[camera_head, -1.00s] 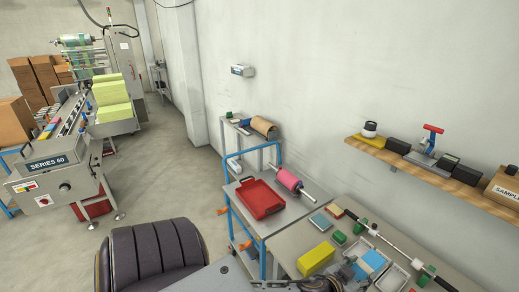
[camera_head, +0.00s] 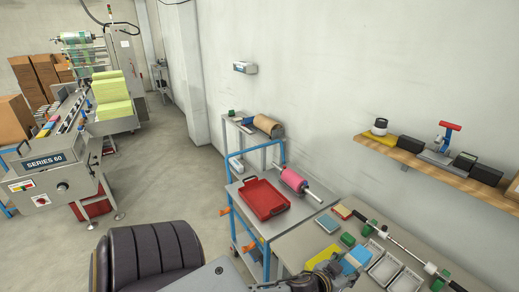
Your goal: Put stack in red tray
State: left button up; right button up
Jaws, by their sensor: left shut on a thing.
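The red tray (camera_head: 263,201) lies on top of a grey cart left of the worktable, and it looks empty. My left gripper (camera_head: 341,268) comes in at the bottom and is shut on a blue stack (camera_head: 358,258), just left of a white bin (camera_head: 384,267) on the worktable. The fingers and part of the stack are hard to make out. A yellow block (camera_head: 319,258) sits just behind my gripper and is partly hidden by it. My right gripper is out of view.
The cart (camera_head: 240,225) has a blue handle, and a pink roller (camera_head: 296,182) lies beside the tray. A teal pad (camera_head: 327,224), a green block (camera_head: 347,239) and a second white bin (camera_head: 406,281) are on the worktable. A black chair (camera_head: 150,255) stands at lower left.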

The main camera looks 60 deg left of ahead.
aim_at(264, 199)
jog(key=j+u, duration=0.1)
jog(key=j, duration=0.3)
jog(key=i+j+u, duration=0.15)
jog(key=j, duration=0.25)
jog(key=j+u, duration=0.1)
jog(key=j, duration=0.35)
jog(key=i+j+u, duration=0.15)
jog(key=j, duration=0.2)
jog(key=i+j+u, duration=0.1)
jog(key=j, duration=0.3)
